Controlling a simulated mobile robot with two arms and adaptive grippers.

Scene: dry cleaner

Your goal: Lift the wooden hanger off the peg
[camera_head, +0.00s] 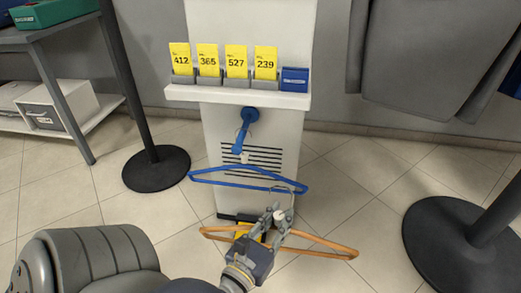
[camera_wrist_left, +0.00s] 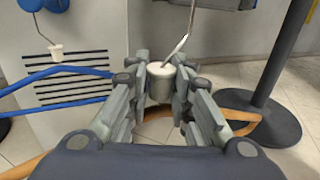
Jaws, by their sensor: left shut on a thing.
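My left gripper (camera_head: 277,218) is shut on the white collar (camera_wrist_left: 160,82) at the neck of the wooden hanger (camera_head: 335,247). The orange-brown hanger bar spreads to both sides behind the gripper, its middle hidden; part of it shows in the left wrist view (camera_wrist_left: 240,116). Its metal hook (camera_head: 290,184) rises above the fingers, to the right of and below the blue peg (camera_head: 243,130), and looks apart from it. A blue hanger (camera_head: 250,184) hangs from the peg, just behind and left of my gripper. My right gripper is not in view.
The white stand (camera_head: 220,130) carries a shelf (camera_head: 215,95) with yellow number cards and a blue box (camera_head: 294,79). Round black post bases stand at left (camera_head: 156,169) and right (camera_head: 465,245). Tiled floor between stand and right post is clear.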

